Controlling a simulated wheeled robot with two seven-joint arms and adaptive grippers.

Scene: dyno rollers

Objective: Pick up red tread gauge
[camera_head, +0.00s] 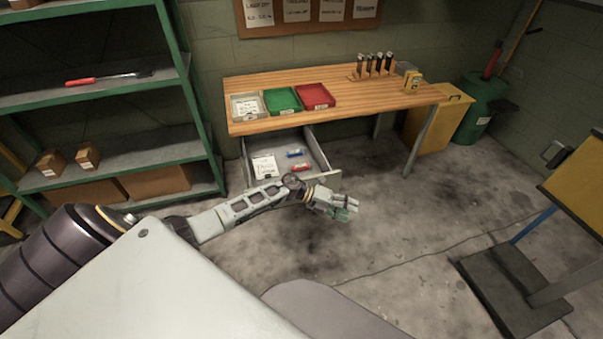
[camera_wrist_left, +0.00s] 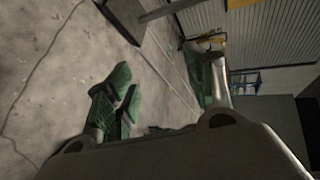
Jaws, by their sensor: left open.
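The red tread gauge (camera_head: 302,167) lies in the open drawer (camera_head: 321,160) under the wooden bench, near the drawer's right front. A blue item (camera_head: 295,153) of similar shape lies just behind it. My left gripper (camera_head: 347,212) is over the floor in front of the drawer, to the right of and nearer than the gauge. It is open and empty. In the left wrist view its green fingertips (camera_wrist_left: 122,88) are spread over bare floor, and the gauge is not in that view. My right gripper is in neither view.
The wooden bench (camera_head: 350,95) carries a grey tray (camera_head: 247,106), a green tray (camera_head: 282,100), a red tray (camera_head: 316,96) and a tool rack. A white card (camera_head: 264,166) lies in the drawer's left. A green shelf (camera_head: 110,100) stands left.

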